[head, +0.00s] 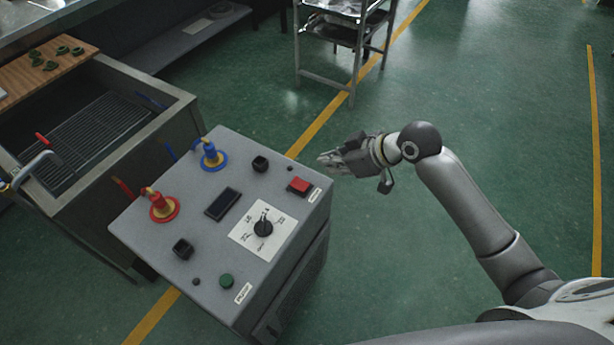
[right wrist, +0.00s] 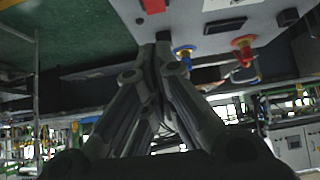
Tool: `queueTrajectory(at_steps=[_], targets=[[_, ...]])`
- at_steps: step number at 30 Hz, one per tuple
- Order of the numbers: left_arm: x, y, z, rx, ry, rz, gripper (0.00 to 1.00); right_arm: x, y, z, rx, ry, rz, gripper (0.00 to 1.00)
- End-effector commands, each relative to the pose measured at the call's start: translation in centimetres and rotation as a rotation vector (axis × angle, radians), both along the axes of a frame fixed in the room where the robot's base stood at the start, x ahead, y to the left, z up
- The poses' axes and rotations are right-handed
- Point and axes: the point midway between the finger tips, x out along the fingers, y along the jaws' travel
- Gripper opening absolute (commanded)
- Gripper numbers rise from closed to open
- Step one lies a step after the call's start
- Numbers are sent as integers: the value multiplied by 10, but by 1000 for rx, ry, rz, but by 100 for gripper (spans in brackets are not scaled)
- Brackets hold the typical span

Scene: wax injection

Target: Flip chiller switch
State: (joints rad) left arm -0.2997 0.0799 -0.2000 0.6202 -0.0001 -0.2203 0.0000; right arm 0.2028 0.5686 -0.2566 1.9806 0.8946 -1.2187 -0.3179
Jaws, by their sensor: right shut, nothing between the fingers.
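The chiller (head: 180,255) is a grey box with a sloping control panel, left of centre in the head view. Its panel carries a red switch (head: 299,186), a green button (head: 226,281), a black rotary knob (head: 263,228) on a white dial plate and a dark display (head: 222,204). My right gripper (head: 324,161) is shut and empty, just beyond the panel's right corner near the red switch, apart from it. In the right wrist view the shut fingers (right wrist: 162,45) point towards the panel edge, with the red switch (right wrist: 154,5) just past the tips. My left gripper is not in view.
Red and blue hose fittings (head: 211,157) stand on the panel's far left side. A metal tank with a grate (head: 95,135) adjoins it at left, beside a wooden board (head: 45,70). A metal rack (head: 345,40) stands behind. The green floor at right is clear.

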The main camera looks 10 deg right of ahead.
Motion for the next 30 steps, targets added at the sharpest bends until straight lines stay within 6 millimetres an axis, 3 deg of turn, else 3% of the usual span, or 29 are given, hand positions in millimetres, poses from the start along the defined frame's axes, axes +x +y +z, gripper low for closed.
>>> queueTrajectory(at_steps=[10,24,30], targets=[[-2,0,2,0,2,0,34,9,9,-12,4,3,-2,0],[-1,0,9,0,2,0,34,50,50,-70,2,2,-4,0],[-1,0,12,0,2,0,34,50,50,-99,1,3,-4,0]])
